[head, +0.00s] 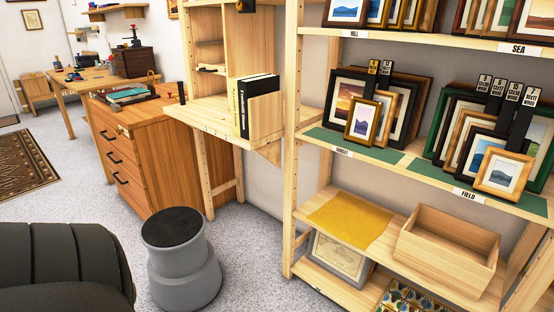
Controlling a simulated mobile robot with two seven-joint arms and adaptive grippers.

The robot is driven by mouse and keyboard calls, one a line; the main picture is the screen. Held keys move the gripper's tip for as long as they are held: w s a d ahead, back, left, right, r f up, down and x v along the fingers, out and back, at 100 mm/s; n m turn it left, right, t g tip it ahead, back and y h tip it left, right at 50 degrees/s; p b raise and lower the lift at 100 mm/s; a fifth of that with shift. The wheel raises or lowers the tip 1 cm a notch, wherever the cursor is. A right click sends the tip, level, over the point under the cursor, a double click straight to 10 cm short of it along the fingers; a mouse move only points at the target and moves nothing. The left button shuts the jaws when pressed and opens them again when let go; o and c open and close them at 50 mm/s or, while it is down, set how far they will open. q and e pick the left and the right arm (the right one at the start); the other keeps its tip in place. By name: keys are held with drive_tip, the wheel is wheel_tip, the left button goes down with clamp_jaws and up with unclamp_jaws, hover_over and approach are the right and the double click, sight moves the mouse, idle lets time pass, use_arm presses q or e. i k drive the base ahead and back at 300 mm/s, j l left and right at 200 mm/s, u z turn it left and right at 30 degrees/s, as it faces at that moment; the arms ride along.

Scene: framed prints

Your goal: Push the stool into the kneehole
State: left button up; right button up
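The stool (182,262) is a round grey step stool with a black top, upright on the carpet at lower centre. It stands in front of the orange-brown drawer cabinet and a pale wooden unit with a fold-out shelf (213,119). An open space with bare carpet shows under that shelf, between the cabinet side and the tall rack; a leg (206,188) and a low crossbar stand in it. The stool is outside this space, nearer to me. I cannot tell for sure that this space is the kneehole. Neither of my grippers is in view.
A dark padded, chair-like shape (65,265) fills the lower left, close to the stool. The drawer cabinet (165,155) stands behind the stool. The tall rack (293,150) with framed prints is at right. Carpet (85,200) is clear at left, beside a patterned rug (22,165).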

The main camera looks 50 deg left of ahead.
sight(185, 271)
drive_tip(key=u, duration=2.3)
